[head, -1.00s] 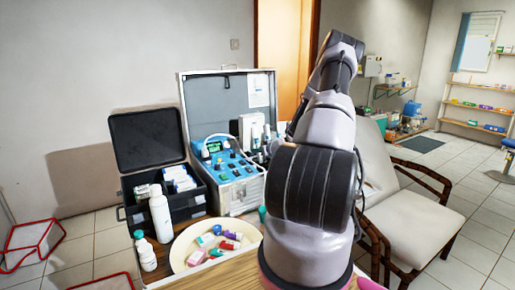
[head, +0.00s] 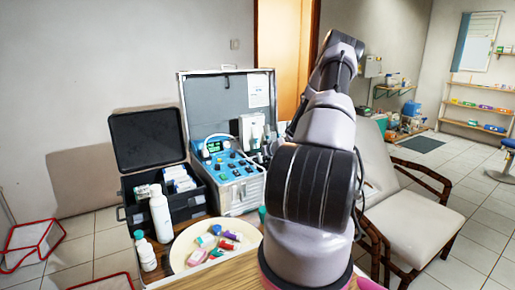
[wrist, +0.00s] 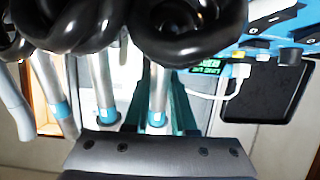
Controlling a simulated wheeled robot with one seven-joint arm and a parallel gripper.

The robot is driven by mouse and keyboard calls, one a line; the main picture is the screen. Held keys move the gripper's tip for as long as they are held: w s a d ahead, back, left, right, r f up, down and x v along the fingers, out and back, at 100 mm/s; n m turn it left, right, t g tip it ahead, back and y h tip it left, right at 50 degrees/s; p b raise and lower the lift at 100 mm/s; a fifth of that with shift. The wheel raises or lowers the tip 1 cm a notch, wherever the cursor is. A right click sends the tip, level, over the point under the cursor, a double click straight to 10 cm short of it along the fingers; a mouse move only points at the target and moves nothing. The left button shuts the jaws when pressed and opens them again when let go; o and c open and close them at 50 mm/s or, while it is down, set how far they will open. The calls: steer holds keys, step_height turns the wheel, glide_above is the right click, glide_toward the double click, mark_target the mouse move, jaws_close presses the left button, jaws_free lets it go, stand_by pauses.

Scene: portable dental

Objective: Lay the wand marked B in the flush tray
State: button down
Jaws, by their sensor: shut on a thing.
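In the wrist view several silver wands with blue bands hang in a row below dark coiled hoses. My gripper (wrist: 162,98) has its teal fingers around one silver wand (wrist: 157,95) and is shut on it. Another wand (wrist: 102,90) stands just left of it, and a further one (wrist: 52,95) is farther left. No letter is readable on any wand, so I cannot tell which is B. In the head view my arm hides my gripper and most of the wands. I cannot make out the flush tray for certain.
The blue control unit (head: 228,165) sits in an open metal case (head: 215,105). An open black box (head: 150,140), white bottles (head: 160,215) and a round cream dish (head: 182,262) with coloured items crowd the table. A reclining chair (head: 415,215) stands to the right.

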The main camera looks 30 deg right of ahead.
mark_target(257, 133)
steer(key=shift+w+r, duration=0.45)
steer(key=shift+r, duration=0.75)
steer(key=shift+w+r, duration=0.45)
steer(key=shift+r, duration=0.7)
steer(key=shift+w+r, duration=0.45)
steer(key=shift+r, duration=0.75)
